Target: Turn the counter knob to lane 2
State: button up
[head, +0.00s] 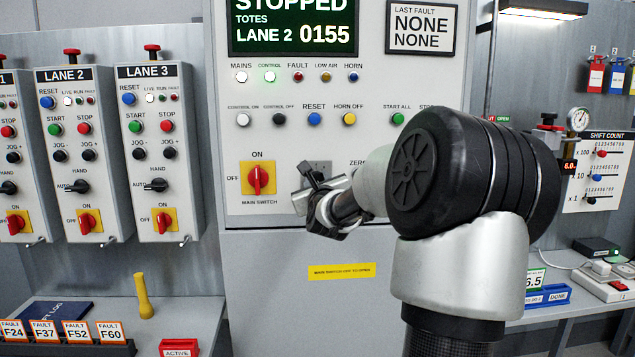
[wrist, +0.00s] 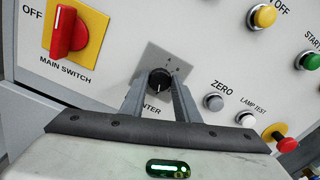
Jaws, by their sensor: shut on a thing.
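The counter knob (wrist: 159,82) is a small black round knob with a white pointer line on a grey square plate, seen in the wrist view. Its pointer points roughly up. My gripper (wrist: 160,92) has its two fingers on either side of the knob, shut on it. In the head view my gripper (head: 322,190) reaches the panel right of the main switch, and my arm hides most of the knob's plate. The counter display (head: 293,25) reads STOPPED, TOTES, LANE 2 0155.
The red main switch (wrist: 68,31) on its yellow plate is left of the knob. The ZERO button (wrist: 213,102), lamp test button (wrist: 246,119) and a red mushroom button (wrist: 286,143) are to the right. Lane boxes (head: 156,150) hang at the left.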

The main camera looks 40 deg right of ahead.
jog(key=o, duration=1)
jog(key=shift+o, duration=0.2)
jog(key=p+v, duration=0.4)
jog(key=v, duration=1.3)
jog(key=shift+a, duration=0.2)
jog(key=shift+s, duration=0.1)
